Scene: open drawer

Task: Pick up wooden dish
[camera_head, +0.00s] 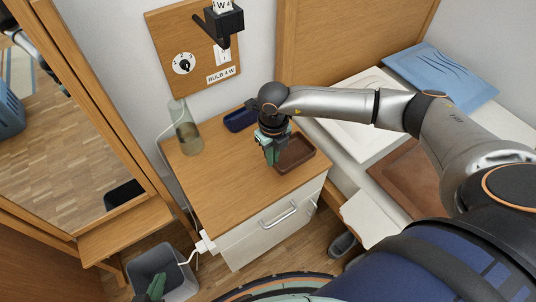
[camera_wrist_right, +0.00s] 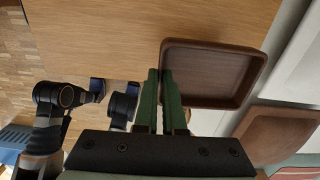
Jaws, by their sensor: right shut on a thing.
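The wooden dish (camera_head: 295,154) is a brown, rectangular tray with rounded corners and a raised rim, at the right part of the bedside cabinet's top. In the right wrist view the dish (camera_wrist_right: 212,72) appears empty. My right gripper (camera_head: 271,154) points down at the dish's left side. Its green fingers (camera_wrist_right: 163,80) are shut on the dish's left wall. The dish looks level; I cannot tell whether it touches the cabinet top.
The cabinet top (camera_head: 220,185) is clear at the front left. A blue tray (camera_head: 240,120) and a glass vase (camera_head: 187,136) stand at the back. The cabinet's drawer handle (camera_head: 279,214) faces front. A grey bin (camera_head: 165,267) stands on the floor; a bed with cushions (camera_head: 440,75) lies right.

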